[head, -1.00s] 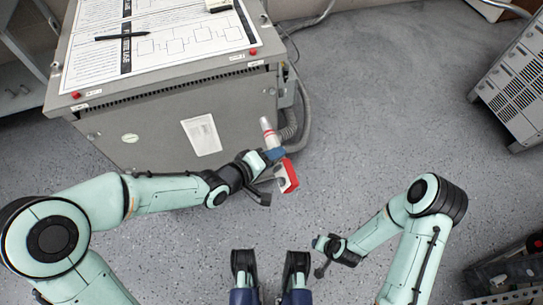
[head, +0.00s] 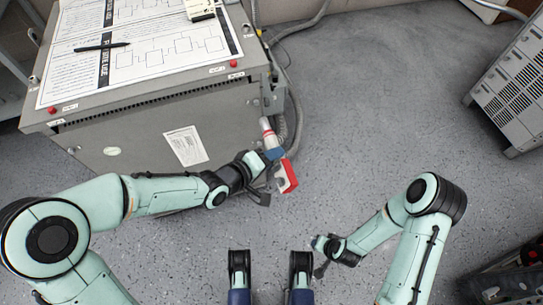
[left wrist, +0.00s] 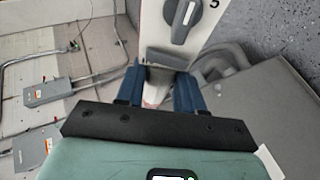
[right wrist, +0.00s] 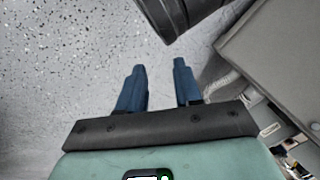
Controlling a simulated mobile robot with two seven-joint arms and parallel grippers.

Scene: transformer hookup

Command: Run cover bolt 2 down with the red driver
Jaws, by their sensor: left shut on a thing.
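The red driver (head: 287,177) has a red and grey body with a pale section at its other end. My left gripper (head: 272,155) is shut on it, close to the cabinet's front right corner. In the left wrist view the driver's pale body (left wrist: 165,55) with a dark knob lies between the blue fingers (left wrist: 158,85). Two red round pieces sit near the cabinet's top front edge, one left (head: 52,110) and one right (head: 233,63), by white labels too small to read. I cannot tell which is cover bolt 2. My right gripper (right wrist: 158,80) is open and empty over floor.
The grey cabinet (head: 130,130) carries a printed sheet (head: 150,60), a black pen (head: 102,46) and a small device (head: 199,9). Grey hoses (head: 289,90) run beside its right side. A vented unit (head: 512,90) stands far right. The floor between is clear.

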